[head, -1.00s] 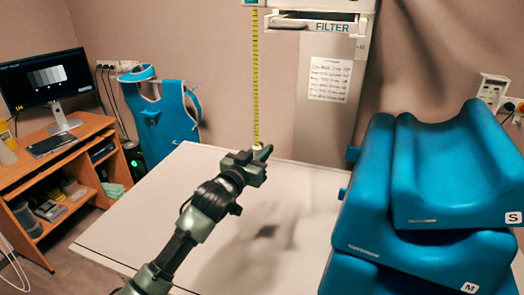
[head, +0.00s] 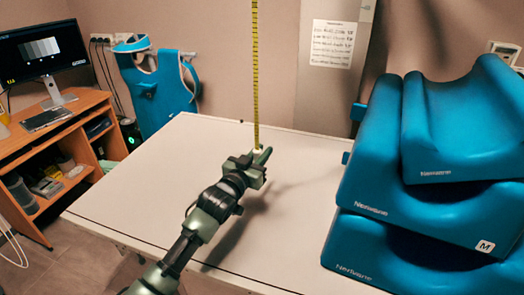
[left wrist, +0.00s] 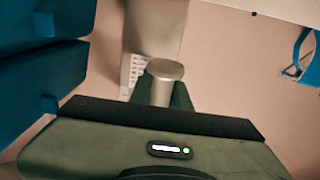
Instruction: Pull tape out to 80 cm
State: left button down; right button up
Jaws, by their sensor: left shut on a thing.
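The yellow measuring tape (head: 255,75) hangs straight and upright in the head view, running down from beyond the top edge. Its pale lower end (head: 257,151) is at my left gripper (head: 260,158), which is shut on it above the white table. The tape's upper source is out of the picture, and its marks are too small to read. In the left wrist view, a pale round-topped knob (left wrist: 165,69) stands at the green finger (left wrist: 180,97), beyond my gripper body. My right gripper is not in view.
The white table (head: 140,180) is bare beneath the left arm. Stacked blue cushions (head: 430,210) fill the right side. A blue apron (head: 158,85) hangs behind on the left. A wooden desk (head: 60,150) with a monitor (head: 42,62) stands at far left.

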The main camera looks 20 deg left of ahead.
aim_at(255, 160)
pick_arm(q)
jog(key=c, duration=1.3)
grip_release()
jog(key=shift+s, duration=0.15)
jog(key=shift+s+a+f, duration=0.15)
jog(key=shift+s, duration=0.2)
jog(key=s, duration=0.3)
jog(key=s+a+b, duration=0.1)
jog(key=s, duration=0.2)
jog(key=shift+s+a, duration=0.15)
jog(key=shift+s, duration=0.25)
